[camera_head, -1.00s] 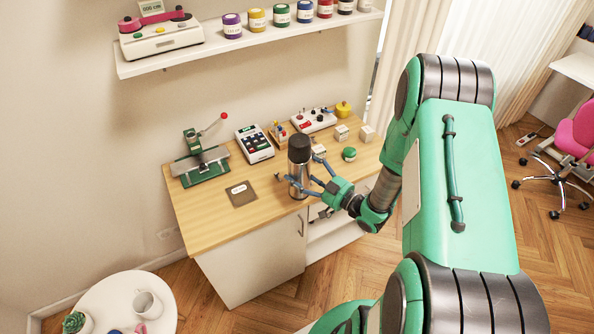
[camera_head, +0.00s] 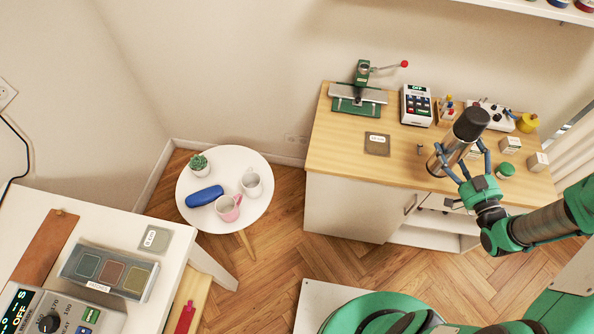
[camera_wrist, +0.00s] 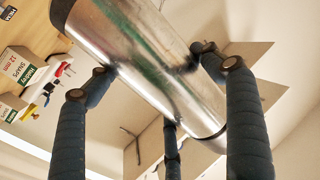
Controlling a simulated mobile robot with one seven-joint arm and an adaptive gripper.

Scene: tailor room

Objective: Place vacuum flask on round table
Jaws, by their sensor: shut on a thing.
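The vacuum flask (camera_head: 453,146) is a silver cylinder with a dark cap. It is tilted in the head view, in front of the right part of the wooden workbench. My gripper (camera_head: 464,167) is shut on its body; the fingers also show around the steel body in the wrist view (camera_wrist: 150,75). The round table (camera_head: 190,214) is white and low, left of the workbench. A potted succulent (camera_head: 199,165), a blue case (camera_head: 205,196), a pink mug (camera_head: 228,208) and a white mug (camera_head: 252,184) are on it.
The workbench (camera_head: 335,150) carries a green press (camera_head: 362,90), a keypad device (camera_head: 416,105) and small boxes. A white table (camera_head: 50,200) with a swatch case (camera_head: 108,273) stands front left. Bare floor (camera_head: 285,215) lies between round table and workbench.

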